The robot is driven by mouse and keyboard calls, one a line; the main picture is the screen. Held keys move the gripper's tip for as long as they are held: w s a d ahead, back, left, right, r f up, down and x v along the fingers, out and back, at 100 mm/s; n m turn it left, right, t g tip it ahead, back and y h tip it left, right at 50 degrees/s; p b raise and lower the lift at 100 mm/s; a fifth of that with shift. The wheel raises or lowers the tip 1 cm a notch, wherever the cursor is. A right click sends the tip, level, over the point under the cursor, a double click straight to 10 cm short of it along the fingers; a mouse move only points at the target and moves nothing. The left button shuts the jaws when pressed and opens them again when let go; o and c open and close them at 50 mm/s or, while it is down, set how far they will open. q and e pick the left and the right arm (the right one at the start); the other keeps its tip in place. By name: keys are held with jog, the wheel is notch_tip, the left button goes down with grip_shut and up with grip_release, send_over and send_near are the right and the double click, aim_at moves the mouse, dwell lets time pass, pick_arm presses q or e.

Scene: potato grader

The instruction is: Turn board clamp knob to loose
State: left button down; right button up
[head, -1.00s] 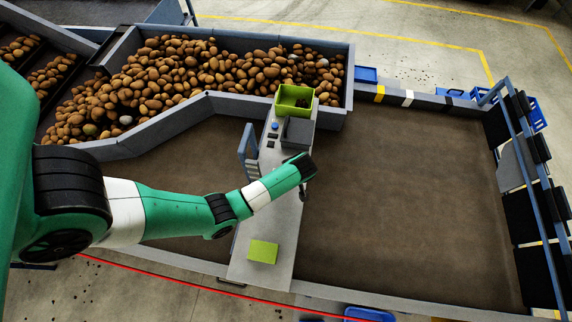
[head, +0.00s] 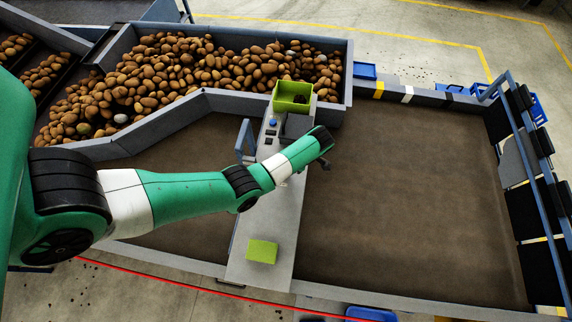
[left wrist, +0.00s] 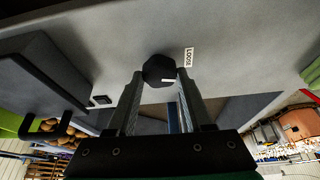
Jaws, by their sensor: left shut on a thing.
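The clamp knob (left wrist: 158,68) is dark, many-sided and has a short white mark on its lower right part. It stands out from a grey panel (left wrist: 110,40) in the left wrist view. A white LOOSE label (left wrist: 188,57) is on the panel just right of the knob. My left gripper (left wrist: 160,78) is shut on the knob, one finger on each side. In the head view my left gripper (head: 326,163) reaches past the right edge of the grey console (head: 271,205); the knob is hidden there. My right gripper is not in view.
A lime-green bin (head: 292,97) and a dark box stand on the console's far end, and a yellow-green pad (head: 262,251) lies near its front. Potatoes fill the trough behind. The brown belt (head: 410,190) is clear.

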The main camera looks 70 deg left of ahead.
pick_arm(q)
jog(key=shift+n+h+b, duration=0.3)
jog(key=shift+n+b, duration=0.3)
jog(key=shift+b, duration=0.2)
jog(key=shift+c, duration=1.5)
grip_release()
jog(key=p+v, duration=0.4)
jog(key=v, duration=0.3)
jog(key=shift+w+r, duration=0.15)
jog(key=shift+r, duration=0.1)
